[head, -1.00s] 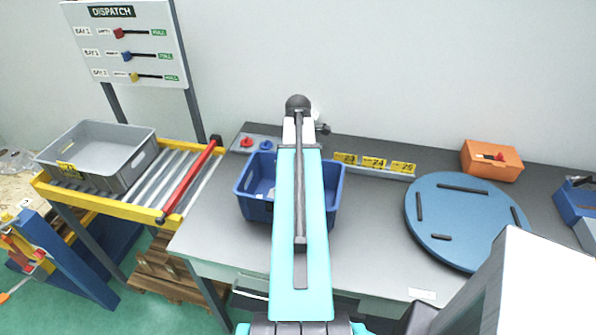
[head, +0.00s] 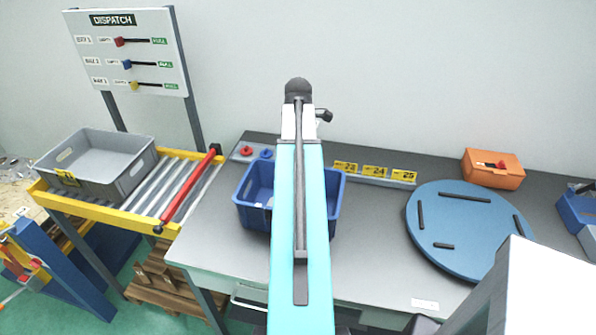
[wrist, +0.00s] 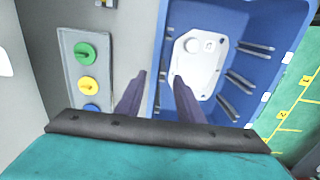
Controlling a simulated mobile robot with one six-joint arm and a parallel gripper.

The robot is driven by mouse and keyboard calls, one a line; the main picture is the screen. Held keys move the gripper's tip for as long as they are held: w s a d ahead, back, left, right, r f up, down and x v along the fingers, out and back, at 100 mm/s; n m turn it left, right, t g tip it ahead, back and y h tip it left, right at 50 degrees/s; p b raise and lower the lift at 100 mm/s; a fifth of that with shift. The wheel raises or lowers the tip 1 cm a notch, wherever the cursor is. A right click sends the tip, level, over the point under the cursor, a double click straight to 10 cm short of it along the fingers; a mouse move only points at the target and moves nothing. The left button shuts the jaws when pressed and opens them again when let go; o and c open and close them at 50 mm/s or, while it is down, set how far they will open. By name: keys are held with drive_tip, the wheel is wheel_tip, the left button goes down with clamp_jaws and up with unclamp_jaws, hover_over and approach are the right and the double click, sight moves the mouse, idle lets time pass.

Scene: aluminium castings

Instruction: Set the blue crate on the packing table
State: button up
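The blue crate (head: 256,214) stands on the grey table (head: 210,240) in the head view, partly hidden behind my arm. In the wrist view the crate (wrist: 238,62) is open-topped, with slotted dividers and a white part (wrist: 195,50) inside. My gripper (wrist: 159,75) shows in the wrist view with its two dark fingers apart. They are on either side of the crate's near wall, one outside and one over the inside. I cannot see contact with the wall. The head view hides my gripper behind the arm.
A knob panel (wrist: 84,75) lies beside the crate. Number cards (head: 375,171), an orange box (head: 493,169) and a round blue board (head: 465,225) are on the table to the right. A grey tote (head: 95,165) sits on the roller conveyor (head: 165,190) at left, below the dispatch board (head: 130,50).

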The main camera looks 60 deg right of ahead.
drive_tip(key=shift+r+b, duration=0.45)
drive_tip(key=shift+r, duration=2.05)
